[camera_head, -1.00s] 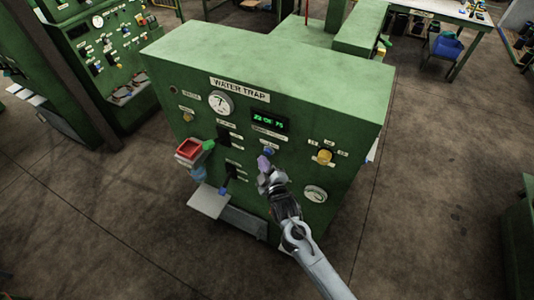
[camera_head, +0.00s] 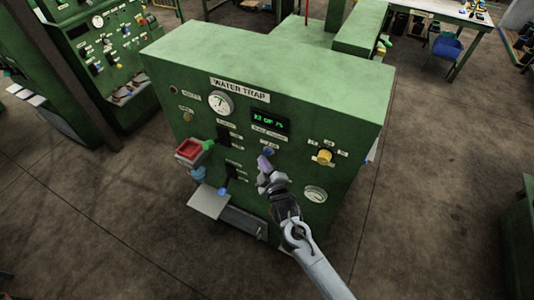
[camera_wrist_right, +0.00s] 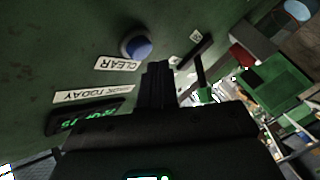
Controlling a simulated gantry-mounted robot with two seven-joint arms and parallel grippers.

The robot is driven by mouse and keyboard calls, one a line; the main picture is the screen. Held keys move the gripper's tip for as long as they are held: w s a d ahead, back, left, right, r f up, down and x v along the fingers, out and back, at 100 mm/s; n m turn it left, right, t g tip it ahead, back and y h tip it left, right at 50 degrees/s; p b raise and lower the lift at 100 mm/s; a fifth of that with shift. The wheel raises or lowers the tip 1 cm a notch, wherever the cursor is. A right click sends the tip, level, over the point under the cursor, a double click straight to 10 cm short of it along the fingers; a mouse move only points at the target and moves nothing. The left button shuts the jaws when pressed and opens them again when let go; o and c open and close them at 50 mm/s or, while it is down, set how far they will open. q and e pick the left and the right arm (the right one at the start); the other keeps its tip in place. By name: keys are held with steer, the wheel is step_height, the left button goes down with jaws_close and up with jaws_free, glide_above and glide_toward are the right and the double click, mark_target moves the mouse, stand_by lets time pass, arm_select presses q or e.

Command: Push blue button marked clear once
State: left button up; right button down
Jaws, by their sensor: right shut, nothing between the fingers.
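The blue button (camera_head: 268,151) is on the front of the green WATER TRAP panel (camera_head: 300,98), below the lit green display (camera_head: 269,123). In the right wrist view the round blue button (camera_wrist_right: 137,46) stands out from the panel above a label reading CLEAR (camera_wrist_right: 117,64). My left gripper is out of view.

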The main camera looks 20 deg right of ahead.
steer(key=shift+w+d, duration=0.2)
steer(key=shift+d, duration=0.1)
stand_by(0.6)
steer(key=shift+w+d, duration=0.1)
stand_by(0.6)
steer(key=shift+w+d, duration=0.15)
steer(key=shift+d, duration=0.05)
stand_by(0.6)
steer(key=shift+s+a+p, duration=0.45)
steer(key=shift+a+p, duration=0.1)
steer(key=shift+a, duration=0.05)
steer(key=shift+s+a, duration=0.1)
